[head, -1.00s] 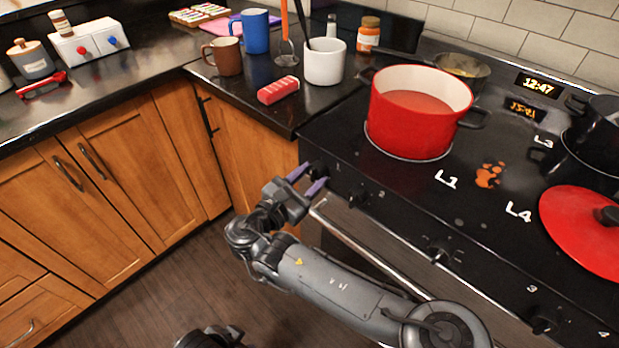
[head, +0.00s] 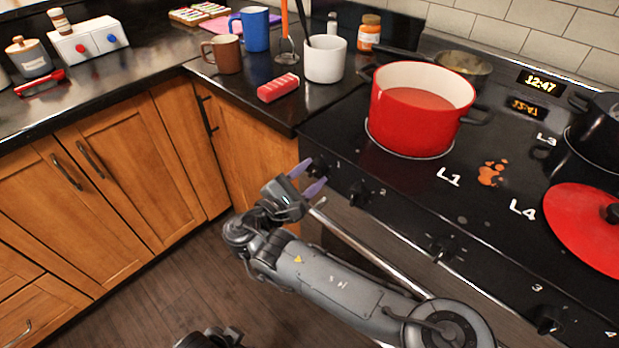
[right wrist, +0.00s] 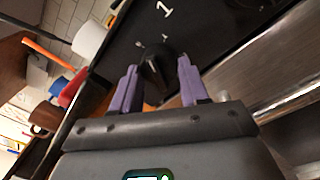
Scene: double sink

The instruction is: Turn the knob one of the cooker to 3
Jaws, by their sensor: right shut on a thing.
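Knob one (head: 318,168) is a black knob at the left end of the cooker's front panel, beside the printed 1. My right gripper (head: 307,178) is at this knob, with its purple fingers on either side of it. In the right wrist view, the black knob (right wrist: 157,62) sits between the two purple fingertips (right wrist: 159,72), and the gripper is shut on it. The knob's exact setting cannot be read. My left gripper cannot be made out.
A red pot (head: 416,110) stands on the cooker behind knob one. Knob two (head: 357,193) is just to the right. The oven handle (head: 365,250) runs below the panel. A red and white package (head: 278,88) lies on the counter to the left.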

